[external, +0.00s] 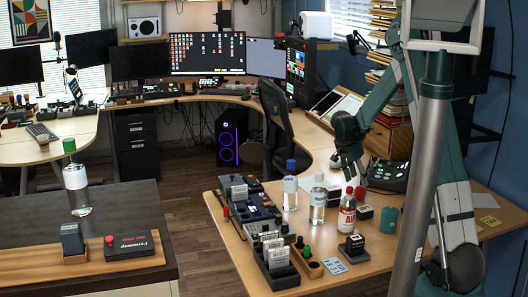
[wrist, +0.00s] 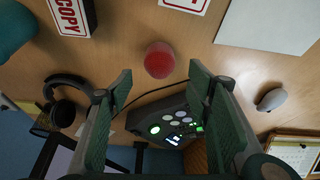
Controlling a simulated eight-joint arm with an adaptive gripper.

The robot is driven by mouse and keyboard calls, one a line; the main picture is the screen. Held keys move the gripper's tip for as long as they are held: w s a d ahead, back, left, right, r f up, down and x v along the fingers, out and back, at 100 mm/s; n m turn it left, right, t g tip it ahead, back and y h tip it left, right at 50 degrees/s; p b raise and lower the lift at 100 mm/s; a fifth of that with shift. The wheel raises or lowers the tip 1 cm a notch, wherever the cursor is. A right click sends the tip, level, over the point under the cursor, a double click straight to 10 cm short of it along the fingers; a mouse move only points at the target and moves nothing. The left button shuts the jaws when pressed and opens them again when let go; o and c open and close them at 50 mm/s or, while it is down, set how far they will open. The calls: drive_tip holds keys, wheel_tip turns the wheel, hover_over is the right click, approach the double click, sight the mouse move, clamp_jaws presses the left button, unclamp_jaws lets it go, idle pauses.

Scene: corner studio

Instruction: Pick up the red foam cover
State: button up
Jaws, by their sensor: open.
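The red foam cover (wrist: 159,60) is a small round red piece on the wooden table. In the wrist view it sits just beyond and between the fingertips, apart from both. In the external view a small red shape (external: 360,193) behind the red-labelled bottle appears to be the same cover, partly hidden. My gripper (external: 352,174) hangs above that part of the table, pointing down. In the wrist view my gripper (wrist: 160,75) has its green-padded fingers wide apart with nothing between them.
A red-labelled bottle (external: 346,214) and clear bottles (external: 318,204) stand close by. A COPY stamp box (wrist: 70,16), a white sheet (wrist: 268,22), a grey mouse (wrist: 271,99), black headphones (wrist: 68,98) and a dark button console (wrist: 172,128) surround the cover. Bare wood lies directly around it.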

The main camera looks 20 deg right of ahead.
sight(360, 192)
drive_tip(key=shift+x, duration=1.3)
drive_tip(key=shift+f+b, duration=0.1)
drive_tip(key=shift+b, duration=0.2)
drive_tip(key=shift+a+b+x, duration=0.15)
drive_tip(key=shift+b+x, duration=0.25)
drive_tip(key=shift+x, duration=0.85)
drive_tip(key=shift+a+b+x, duration=0.15)
drive_tip(key=shift+b+x, duration=0.25)
drive_tip(key=shift+x, duration=0.85)
drive_tip(key=shift+f, duration=0.1)
drive_tip(key=shift+c, duration=0.5)
drive_tip(key=c, duration=0.7)
